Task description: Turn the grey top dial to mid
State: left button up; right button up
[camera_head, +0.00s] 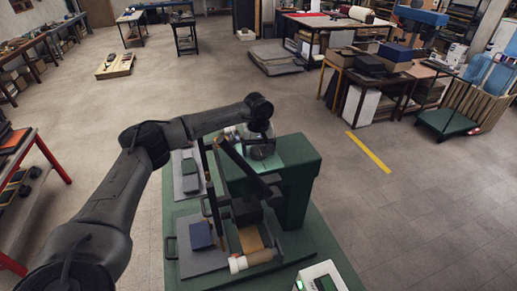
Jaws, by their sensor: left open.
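A dark green machine (303,160) stands on a green bench (318,238) in the middle of the head view. My left arm reaches in from the left, and its gripper (262,148) points down over the light green top of the machine. The gripper is open. I cannot clearly make out the grey top dial; my gripper covers the spot below it, and its setting cannot be read. Whether the fingers touch anything is not clear. My right gripper is not in view.
Dark bars (240,165) slant across the machine's front. Grey plates (188,182), a blue block (201,235), an orange-brown block (250,239) and a pale roller end (238,264) lie around it. A white-green box (320,278) stands at the front right.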

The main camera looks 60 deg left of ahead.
pick_arm(q)
jog(key=shift+c, duration=0.3)
jog(key=c, duration=0.9)
jog(key=shift+o, duration=0.2)
jog(key=n, duration=0.4)
jog(key=shift+p, duration=0.4)
jog(key=n, duration=0.4)
jog(key=shift+n+p, duration=0.3)
jog(key=n, duration=0.6)
jog(key=shift+p, duration=0.35)
jog(key=shift+n, duration=1.5)
